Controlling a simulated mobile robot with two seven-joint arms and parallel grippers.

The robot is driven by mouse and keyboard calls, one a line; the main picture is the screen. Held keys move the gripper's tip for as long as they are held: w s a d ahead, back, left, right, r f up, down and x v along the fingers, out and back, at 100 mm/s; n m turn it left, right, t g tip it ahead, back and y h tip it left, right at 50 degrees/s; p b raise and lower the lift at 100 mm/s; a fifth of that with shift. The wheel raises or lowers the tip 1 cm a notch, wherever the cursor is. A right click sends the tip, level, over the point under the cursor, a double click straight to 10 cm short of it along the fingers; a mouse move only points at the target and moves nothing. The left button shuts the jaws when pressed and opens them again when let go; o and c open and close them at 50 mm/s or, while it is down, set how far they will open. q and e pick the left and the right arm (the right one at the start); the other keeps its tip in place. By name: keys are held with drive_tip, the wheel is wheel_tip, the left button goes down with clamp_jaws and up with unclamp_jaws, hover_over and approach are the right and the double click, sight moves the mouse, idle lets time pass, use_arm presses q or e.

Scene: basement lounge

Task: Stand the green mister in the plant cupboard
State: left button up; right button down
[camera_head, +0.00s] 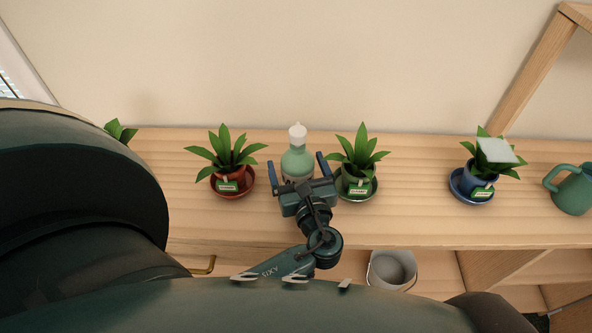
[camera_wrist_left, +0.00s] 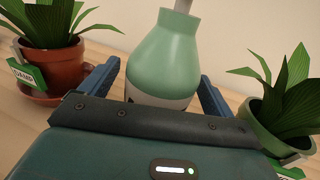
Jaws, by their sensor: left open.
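The green mister (camera_head: 297,161) stands upright on the wooden shelf top, with a white cap and a pale lower part. My left gripper (camera_head: 296,168) is open, its two blue fingers on either side of the mister. In the left wrist view the mister (camera_wrist_left: 164,58) rises between the fingers, with its lower part partly hidden by the gripper body. I cannot tell whether the fingers touch it. The wooden unit (camera_head: 420,225) under the plants has open compartments below; I cannot tell whether it is the plant cupboard. My right gripper is not in view.
A plant in a terracotta pot (camera_head: 228,180) stands close left of the mister, and one in a green pot (camera_head: 356,182) close right. Farther right are a blue-potted plant (camera_head: 478,180) and a green jug (camera_head: 573,190). A grey bucket (camera_head: 391,269) sits below the top's front edge.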

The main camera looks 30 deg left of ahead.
use_arm(q)
drive_tip(key=shift+c, duration=0.4)
drive_tip(key=shift+r, duration=0.1)
drive_tip(key=c, duration=1.6)
